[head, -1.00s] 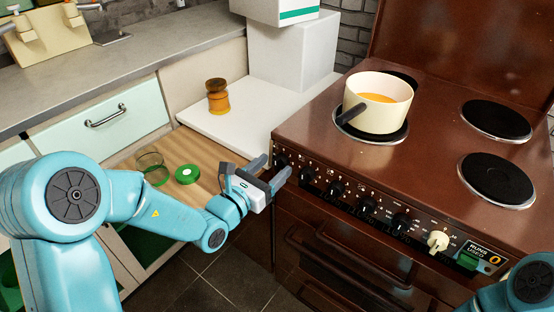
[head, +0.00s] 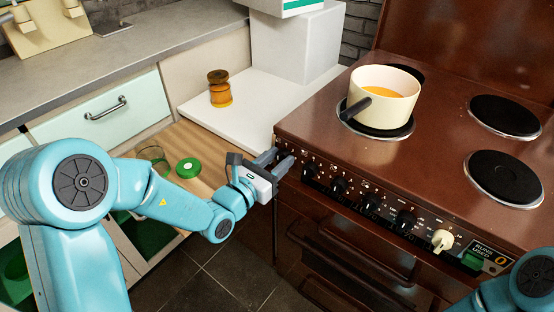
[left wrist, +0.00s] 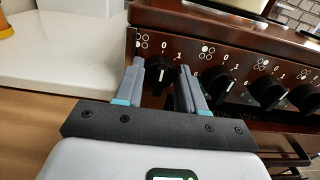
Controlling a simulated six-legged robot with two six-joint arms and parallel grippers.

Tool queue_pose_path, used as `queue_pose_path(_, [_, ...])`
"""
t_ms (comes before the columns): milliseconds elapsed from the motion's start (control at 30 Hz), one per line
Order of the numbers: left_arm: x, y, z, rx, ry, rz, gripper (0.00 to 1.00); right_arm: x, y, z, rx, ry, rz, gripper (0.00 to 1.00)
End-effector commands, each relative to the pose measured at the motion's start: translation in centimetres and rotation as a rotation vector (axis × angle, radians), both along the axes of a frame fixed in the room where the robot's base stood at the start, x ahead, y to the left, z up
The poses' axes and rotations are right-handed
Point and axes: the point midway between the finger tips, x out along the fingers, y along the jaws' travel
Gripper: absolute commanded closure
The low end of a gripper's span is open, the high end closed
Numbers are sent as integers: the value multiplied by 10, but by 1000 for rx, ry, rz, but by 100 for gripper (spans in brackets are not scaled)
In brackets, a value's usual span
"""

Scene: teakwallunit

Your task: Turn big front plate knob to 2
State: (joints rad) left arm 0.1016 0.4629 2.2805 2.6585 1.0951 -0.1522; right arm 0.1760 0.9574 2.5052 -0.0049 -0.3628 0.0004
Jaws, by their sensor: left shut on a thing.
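The brown stove's front panel carries a row of black knobs. The leftmost knob (left wrist: 158,65) lies between the fingers of my left gripper (left wrist: 159,82), which is shut on it. A white line on it points roughly up toward the printed 0, with 1 to its right; a small plate symbol is at its upper left. In the head view my left gripper (head: 278,160) reaches the panel's left end and hides that knob. A cream pot (head: 384,94) with orange contents stands on the front left plate. My right gripper is out of view; only part of that arm shows at lower right.
Oven handles are below the panel.

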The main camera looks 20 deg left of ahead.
Motion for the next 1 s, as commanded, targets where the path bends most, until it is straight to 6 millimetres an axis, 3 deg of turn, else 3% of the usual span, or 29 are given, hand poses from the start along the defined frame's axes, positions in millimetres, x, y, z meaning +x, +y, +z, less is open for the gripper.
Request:
queue_pose_path(367, [0,-2,-2,149,-55,-2,91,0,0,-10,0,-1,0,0])
queue_pose_path(1000, [-1,-3,-4,710,-259,-1,91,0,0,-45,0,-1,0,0])
